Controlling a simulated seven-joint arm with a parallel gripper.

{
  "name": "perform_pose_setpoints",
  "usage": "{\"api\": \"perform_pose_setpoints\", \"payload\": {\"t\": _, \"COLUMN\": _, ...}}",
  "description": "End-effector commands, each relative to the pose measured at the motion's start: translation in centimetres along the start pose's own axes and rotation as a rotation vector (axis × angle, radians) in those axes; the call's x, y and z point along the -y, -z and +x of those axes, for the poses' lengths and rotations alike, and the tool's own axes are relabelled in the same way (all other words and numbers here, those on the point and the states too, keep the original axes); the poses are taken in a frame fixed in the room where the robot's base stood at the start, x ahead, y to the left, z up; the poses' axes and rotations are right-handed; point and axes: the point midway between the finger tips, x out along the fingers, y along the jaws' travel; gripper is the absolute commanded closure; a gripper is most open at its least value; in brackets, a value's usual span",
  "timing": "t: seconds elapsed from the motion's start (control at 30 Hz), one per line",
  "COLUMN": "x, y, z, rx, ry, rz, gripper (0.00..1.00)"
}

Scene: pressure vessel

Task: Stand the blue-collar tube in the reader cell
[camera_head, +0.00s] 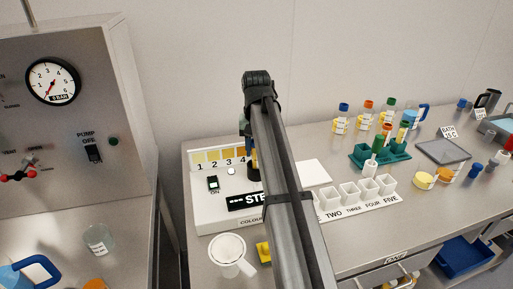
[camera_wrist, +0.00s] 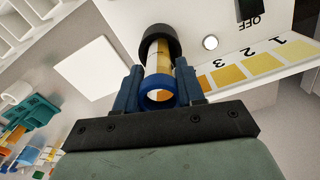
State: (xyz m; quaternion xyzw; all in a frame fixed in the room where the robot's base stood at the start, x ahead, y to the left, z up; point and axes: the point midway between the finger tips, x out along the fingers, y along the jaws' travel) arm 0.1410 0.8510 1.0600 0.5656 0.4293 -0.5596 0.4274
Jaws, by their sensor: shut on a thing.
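The blue-collar tube (camera_wrist: 157,97) holds pale yellow contents and shows in the wrist view with its open blue collar towards the camera. My gripper (camera_wrist: 157,76) is shut on it, one blue finger on each side. The tube's far end meets the black round reader cell (camera_wrist: 160,32) and seems to be at or inside its mouth; how deep I cannot tell. In the head view the black cell (camera_head: 253,173) shows beside my arm on the white reader (camera_head: 215,215). My arm hides most of the gripper and the tube there.
The reader has a colour scale (camera_head: 215,157) and a switch (camera_head: 213,184). A white mug (camera_head: 230,253) stands in front. To the right are a white tile (camera_head: 313,173), a numbered row of white cups (camera_head: 358,195), a green rack (camera_head: 366,153) and several bottles.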

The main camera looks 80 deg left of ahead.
Motion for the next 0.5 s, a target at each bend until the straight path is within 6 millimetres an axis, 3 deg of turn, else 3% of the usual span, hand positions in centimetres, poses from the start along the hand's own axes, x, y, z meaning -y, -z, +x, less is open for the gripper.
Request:
{"api": "perform_pose_setpoints", "payload": {"t": 0.3, "x": 0.0, "y": 0.01, "z": 0.2, "rx": -0.001, "ry": 0.0, "rz": 0.0, "gripper": 0.91}}
{"api": "perform_pose_setpoints", "payload": {"t": 0.33, "x": 0.0, "y": 0.02, "z": 0.22, "rx": -0.001, "ry": 0.0, "rz": 0.0, "gripper": 0.61}}
{"api": "perform_pose_setpoints", "payload": {"t": 0.5, "x": 0.0, "y": 0.02, "z": 0.18, "rx": -0.001, "ry": 0.0, "rz": 0.0, "gripper": 0.44}}
